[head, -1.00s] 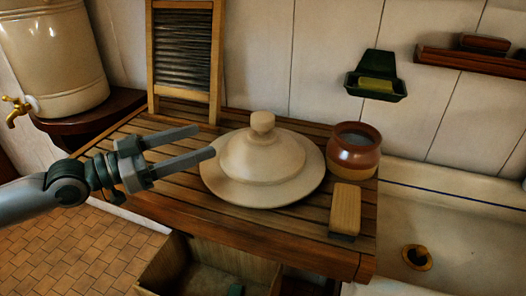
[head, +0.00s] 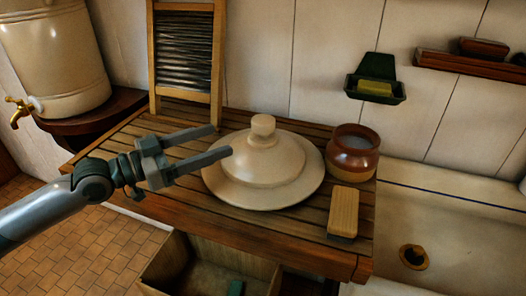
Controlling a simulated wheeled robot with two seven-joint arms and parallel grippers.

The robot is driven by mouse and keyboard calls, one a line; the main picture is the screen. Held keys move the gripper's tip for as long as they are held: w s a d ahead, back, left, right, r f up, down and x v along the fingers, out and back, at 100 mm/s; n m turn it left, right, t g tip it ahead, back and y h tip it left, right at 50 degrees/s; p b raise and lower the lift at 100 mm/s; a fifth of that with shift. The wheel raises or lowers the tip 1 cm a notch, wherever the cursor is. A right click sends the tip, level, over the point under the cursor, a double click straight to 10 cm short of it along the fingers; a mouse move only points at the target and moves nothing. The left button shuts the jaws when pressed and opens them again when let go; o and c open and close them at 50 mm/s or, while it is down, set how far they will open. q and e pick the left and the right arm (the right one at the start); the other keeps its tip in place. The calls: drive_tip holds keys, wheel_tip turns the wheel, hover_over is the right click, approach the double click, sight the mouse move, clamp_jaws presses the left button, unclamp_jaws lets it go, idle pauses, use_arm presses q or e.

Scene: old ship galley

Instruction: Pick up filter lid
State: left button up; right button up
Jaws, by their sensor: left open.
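The filter lid (head: 265,172) is a wide cream disc with a raised dome and a round knob (head: 263,126) on top. It lies flat on the slatted wooden drainboard, near the middle of the head view. My left gripper (head: 222,141) comes in from the left with its two fingers apart and nothing between them. Its fingertips are just left of the lid's dome and knob, and the nearer finger overlaps the lid's left side in the picture. I cannot tell whether it touches. My right gripper is out of view.
A brown-and-cream jar (head: 353,153) and a wooden brush (head: 343,212) stand right of the lid. A washboard (head: 186,58) leans behind. A cream water filter (head: 55,52) with a brass tap is at left. A sink (head: 455,225) is at right, an open drawer (head: 205,268) below.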

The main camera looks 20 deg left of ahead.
sight(253, 128)
use_arm(q)
drive_tip(key=p+x, duration=0.1)
drive_tip(key=x, duration=0.1)
drive_tip(key=p+x, duration=0.1)
drive_tip(key=x, duration=0.1)
drive_tip(key=shift+w+d+r, duration=0.1)
drive_tip(key=shift+d+r, duration=0.1)
drive_tip(key=shift+r, duration=0.05)
drive_tip(key=p+x, duration=0.2)
drive_tip(key=x, duration=0.1)
drive_tip(key=shift+w+d+f, duration=0.1)
drive_tip(key=shift+w+d, duration=0.15)
drive_tip(key=shift+w, duration=0.05)
drive_tip(key=shift+w+d+f, duration=0.15)
drive_tip(key=shift+w+d, duration=0.1)
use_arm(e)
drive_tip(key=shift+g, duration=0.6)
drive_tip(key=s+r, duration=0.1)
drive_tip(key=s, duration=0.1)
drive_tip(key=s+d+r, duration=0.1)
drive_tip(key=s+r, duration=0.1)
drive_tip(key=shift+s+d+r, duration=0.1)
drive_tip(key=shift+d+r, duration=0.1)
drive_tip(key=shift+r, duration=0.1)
